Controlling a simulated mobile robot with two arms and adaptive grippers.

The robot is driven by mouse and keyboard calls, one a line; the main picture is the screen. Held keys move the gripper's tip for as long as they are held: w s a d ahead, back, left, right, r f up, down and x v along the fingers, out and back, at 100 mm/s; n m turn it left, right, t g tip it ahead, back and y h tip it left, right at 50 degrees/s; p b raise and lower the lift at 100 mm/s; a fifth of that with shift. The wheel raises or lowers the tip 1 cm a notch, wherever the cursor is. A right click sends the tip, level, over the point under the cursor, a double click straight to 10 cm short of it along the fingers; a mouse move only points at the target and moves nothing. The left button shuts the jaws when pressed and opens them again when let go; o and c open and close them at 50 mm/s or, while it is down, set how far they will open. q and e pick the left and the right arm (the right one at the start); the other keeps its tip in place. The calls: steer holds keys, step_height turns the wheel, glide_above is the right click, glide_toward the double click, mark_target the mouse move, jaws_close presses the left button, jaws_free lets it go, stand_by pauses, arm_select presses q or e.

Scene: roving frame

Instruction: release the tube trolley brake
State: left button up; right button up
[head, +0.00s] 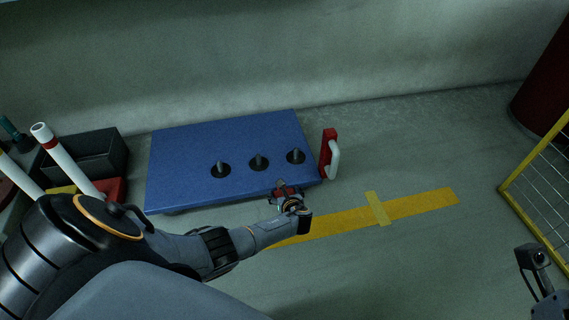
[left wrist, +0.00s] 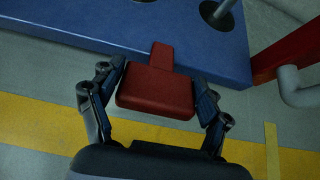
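My left gripper (head: 287,192) is at this pedal. In the left wrist view the fingers (left wrist: 158,88) stand apart on either side of the pedal, very near its sides, with no clear grip. My right gripper (head: 535,270) shows only partly at the right edge.
A red bracket with a pale handle (head: 333,160) stands at the deck's right end. White tubes (head: 65,158) and dark bins (head: 98,154) are at the left. Yellow tape (head: 420,204) marks the floor. A yellow mesh fence (head: 545,175) and dark red drum (head: 545,95) are at right. The middle-right floor is clear.

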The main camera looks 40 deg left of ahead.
arm_select(q)
steer(key=o, duration=0.3)
steer(key=shift+w+a+r, duration=0.1)
steer(key=shift+a+r, duration=0.05)
steer(key=shift+r, duration=0.1)
steer(key=shift+f, duration=0.15)
steer(key=shift+d, duration=0.25)
steer(key=shift+s+d, duration=0.1)
steer(key=shift+s, duration=0.15)
steer(key=v, duration=1.1)
steer(key=shift+s+d+r, duration=0.1)
steer(key=shift+s+r, duration=0.05)
steer(key=shift+r, duration=0.1)
